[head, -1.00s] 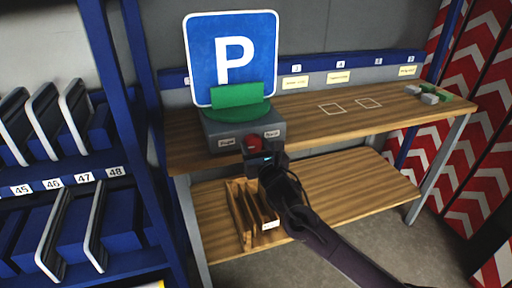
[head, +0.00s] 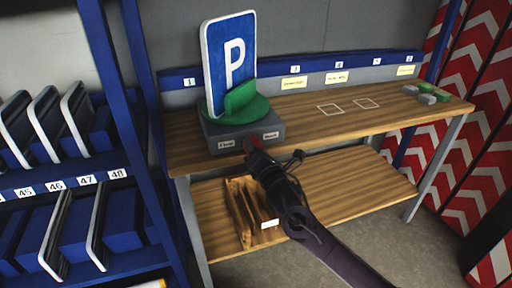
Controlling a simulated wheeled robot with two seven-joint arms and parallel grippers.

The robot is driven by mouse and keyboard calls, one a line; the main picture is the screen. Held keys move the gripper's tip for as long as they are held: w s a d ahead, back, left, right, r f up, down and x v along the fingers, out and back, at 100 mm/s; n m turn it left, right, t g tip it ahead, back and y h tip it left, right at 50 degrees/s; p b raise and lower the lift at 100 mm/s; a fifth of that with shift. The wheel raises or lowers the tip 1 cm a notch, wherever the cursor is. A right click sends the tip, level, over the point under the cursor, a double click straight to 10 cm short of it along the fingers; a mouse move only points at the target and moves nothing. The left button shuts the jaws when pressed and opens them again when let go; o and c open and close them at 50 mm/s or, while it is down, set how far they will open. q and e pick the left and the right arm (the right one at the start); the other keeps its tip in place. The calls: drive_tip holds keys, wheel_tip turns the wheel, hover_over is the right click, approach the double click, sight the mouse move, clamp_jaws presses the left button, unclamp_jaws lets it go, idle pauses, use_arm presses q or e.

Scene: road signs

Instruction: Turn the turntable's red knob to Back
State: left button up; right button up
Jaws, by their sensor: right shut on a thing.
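The turntable has a grey base (head: 216,143) on the upper wooden shelf and a green round top (head: 244,109). A blue parking sign (head: 231,62) with a white P stands upright in the green holder, turned at an angle to me. The red knob (head: 248,146) is on the front of the base, between two small labels; the right label (head: 270,135) appears to read Back. My right gripper (head: 252,150) is shut on the red knob and hides most of it. My left gripper is not in view.
A blue rack of signs (head: 60,180) is on the left. Grey and green blocks (head: 426,98) lie at the bench's right end. The bench's middle is clear.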

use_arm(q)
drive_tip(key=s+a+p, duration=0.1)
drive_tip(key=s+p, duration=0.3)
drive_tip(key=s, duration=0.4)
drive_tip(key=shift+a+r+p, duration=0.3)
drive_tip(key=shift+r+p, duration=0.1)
use_arm(e)
drive_tip(key=m, duration=1.6)
drive_tip(key=f+m, duration=0.1)
drive_tip(key=m, duration=0.8)
drive_tip(key=shift+s+a+f, duration=0.1)
drive_tip(key=shift+a, duration=0.05)
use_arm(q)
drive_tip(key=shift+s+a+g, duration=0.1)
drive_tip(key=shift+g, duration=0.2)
use_arm(e)
drive_tip(key=o, duration=1)
drive_tip(key=shift+c, duration=0.2)
